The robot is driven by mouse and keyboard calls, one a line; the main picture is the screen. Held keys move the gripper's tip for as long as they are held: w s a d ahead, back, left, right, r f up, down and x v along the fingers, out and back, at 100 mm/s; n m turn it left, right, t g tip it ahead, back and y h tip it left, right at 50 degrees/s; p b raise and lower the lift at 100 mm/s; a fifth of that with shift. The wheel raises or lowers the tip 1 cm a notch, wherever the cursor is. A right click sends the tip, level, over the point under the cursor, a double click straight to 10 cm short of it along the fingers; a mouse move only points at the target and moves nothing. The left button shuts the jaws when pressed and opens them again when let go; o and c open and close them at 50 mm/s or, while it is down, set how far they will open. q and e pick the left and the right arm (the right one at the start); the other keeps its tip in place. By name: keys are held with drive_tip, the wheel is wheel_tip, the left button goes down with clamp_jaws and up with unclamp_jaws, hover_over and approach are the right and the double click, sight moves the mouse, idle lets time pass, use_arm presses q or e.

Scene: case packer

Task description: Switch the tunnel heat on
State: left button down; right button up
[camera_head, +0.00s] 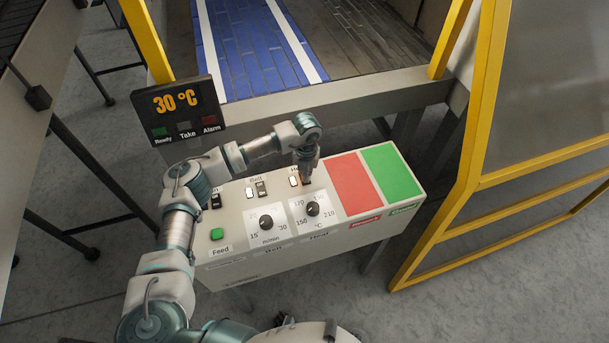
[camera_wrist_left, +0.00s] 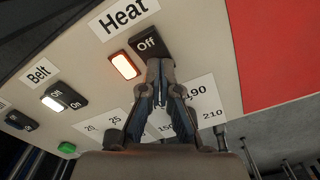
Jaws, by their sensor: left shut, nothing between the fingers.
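The Heat switch (camera_wrist_left: 148,44) is a black rocker under the "Heat" label in the left wrist view, with "Off" readable on its upper half. Its lower half is hidden behind my fingers. The Heat lamp (camera_wrist_left: 123,66) beside it glows white with an orange rim. My left gripper (camera_wrist_left: 160,66) is shut and empty, its tips at the lower part of the switch; I cannot tell whether they press it. In the head view my left gripper (camera_head: 307,178) points down at the control box (camera_head: 300,250), above the heat dial (camera_head: 312,208). My right gripper is not in view.
A display (camera_head: 178,110) reads 30 °C. The Belt switch (camera_head: 261,188) and its lit lamp (camera_wrist_left: 52,103) are left of Heat. A green Feed button (camera_head: 217,234), belt dial (camera_head: 266,222), red pad (camera_head: 356,183) and green pad (camera_head: 391,170) share the panel. Yellow frames (camera_head: 470,170) stand right.

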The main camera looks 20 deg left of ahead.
use_arm(q)
drive_tip(key=shift+r+p, duration=1.8)
drive_tip(key=shift+r, duration=1.45)
